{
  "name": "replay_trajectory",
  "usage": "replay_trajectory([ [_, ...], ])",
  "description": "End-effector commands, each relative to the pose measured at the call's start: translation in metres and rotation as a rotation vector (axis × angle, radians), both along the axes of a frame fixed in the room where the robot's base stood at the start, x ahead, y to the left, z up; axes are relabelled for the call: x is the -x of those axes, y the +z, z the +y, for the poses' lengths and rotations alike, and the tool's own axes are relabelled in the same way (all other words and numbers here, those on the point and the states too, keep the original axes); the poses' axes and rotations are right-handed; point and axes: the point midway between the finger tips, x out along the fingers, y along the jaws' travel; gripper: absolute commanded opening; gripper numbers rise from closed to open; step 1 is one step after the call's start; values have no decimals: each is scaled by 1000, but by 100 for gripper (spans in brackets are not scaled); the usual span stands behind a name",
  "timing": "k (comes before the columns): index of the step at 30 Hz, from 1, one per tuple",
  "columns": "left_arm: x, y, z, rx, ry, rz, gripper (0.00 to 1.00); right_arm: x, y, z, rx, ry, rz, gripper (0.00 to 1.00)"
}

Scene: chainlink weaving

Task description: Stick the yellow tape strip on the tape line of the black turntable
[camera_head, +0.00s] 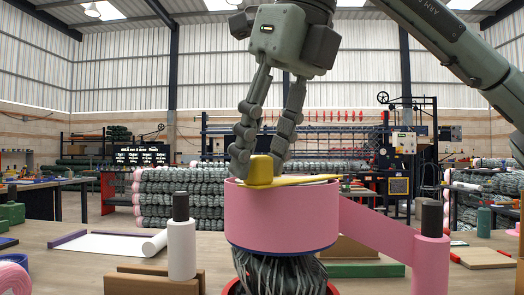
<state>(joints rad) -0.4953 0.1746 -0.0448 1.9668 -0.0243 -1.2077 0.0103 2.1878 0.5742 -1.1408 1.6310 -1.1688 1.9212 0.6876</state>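The yellow tape strip (308,181) lies nearly flat across the top of a wide pink band (285,217). A rounded yellow block (260,170) stands at its left end; I cannot tell if they are one piece. My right gripper (260,166) points down from above, with its fingertips on either side of the block, seemingly shut on it. The pink band circles a dark mesh roll (280,275) and has a dark blue lower edge. A black turntable and its tape line cannot be made out; a red rim shows at the bottom. My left gripper is not in view.
A white post with black top (181,240) stands left of the pink band, and a pink roll (431,258) stands right, joined to the band by pink sheet. A white sheet (110,243) lies on the wooden table. Mesh rolls (180,195) are stacked behind.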

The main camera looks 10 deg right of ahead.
Motion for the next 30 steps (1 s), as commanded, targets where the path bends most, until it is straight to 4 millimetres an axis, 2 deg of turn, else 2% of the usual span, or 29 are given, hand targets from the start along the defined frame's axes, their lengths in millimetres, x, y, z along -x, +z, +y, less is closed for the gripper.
replay_trajectory([
  [2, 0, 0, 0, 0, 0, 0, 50, 0, 0, 0, 0, 0, 0, 51],
  [10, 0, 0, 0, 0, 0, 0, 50, 0, 0, 0, 0, 0, 0, 51],
  [14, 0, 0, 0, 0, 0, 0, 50, 2, 8, -1, -1, 0, -2, 51],
  [17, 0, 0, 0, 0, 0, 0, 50, 7, 22, -4, -1, 0, -2, 51],
  [24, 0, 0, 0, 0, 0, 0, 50, 25, 71, -16, -2, -5, -6, 51],
  [30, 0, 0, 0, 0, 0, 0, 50, 34, 99, -23, 0, -3, -2, 51],
])
